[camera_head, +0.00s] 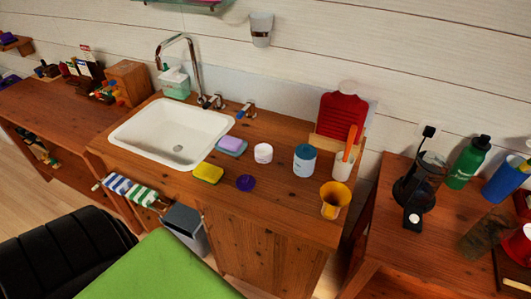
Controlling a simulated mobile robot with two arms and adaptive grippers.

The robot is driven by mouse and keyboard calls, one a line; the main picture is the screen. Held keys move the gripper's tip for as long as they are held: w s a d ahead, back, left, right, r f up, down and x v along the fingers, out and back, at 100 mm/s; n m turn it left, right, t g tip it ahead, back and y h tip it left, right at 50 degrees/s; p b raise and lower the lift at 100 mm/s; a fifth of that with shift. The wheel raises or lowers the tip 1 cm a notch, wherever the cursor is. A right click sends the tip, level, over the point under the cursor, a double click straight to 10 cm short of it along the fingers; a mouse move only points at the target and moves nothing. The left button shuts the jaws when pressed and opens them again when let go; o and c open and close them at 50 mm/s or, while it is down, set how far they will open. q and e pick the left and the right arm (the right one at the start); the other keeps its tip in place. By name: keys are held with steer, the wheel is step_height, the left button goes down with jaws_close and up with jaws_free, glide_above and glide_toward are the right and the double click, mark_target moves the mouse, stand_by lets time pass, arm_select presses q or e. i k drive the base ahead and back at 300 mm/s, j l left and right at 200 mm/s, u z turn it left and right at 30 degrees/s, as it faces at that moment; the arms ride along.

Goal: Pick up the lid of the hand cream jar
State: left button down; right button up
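A small white open-looking jar (263,153) stands on the wooden washstand to the right of the sink. A flat round purple lid (245,183) lies on the wood in front of it, apart from the jar. I take these for the hand cream jar and its lid, but no label is readable. A larger white jar with a blue top (304,160) stands to the right. Neither of my grippers shows in the head view.
A yellow sponge (208,173) lies left of the purple lid, near the white sink (170,132). A yellow cup (334,200) stands at the right front, below a tumbler with brushes (342,166). A green surface (160,272) fills the bottom foreground.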

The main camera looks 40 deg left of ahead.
mark_target(244, 183)
steer(key=u, duration=1.35)
steer(key=l+z, duration=0.15)
steer(key=l, duration=0.9)
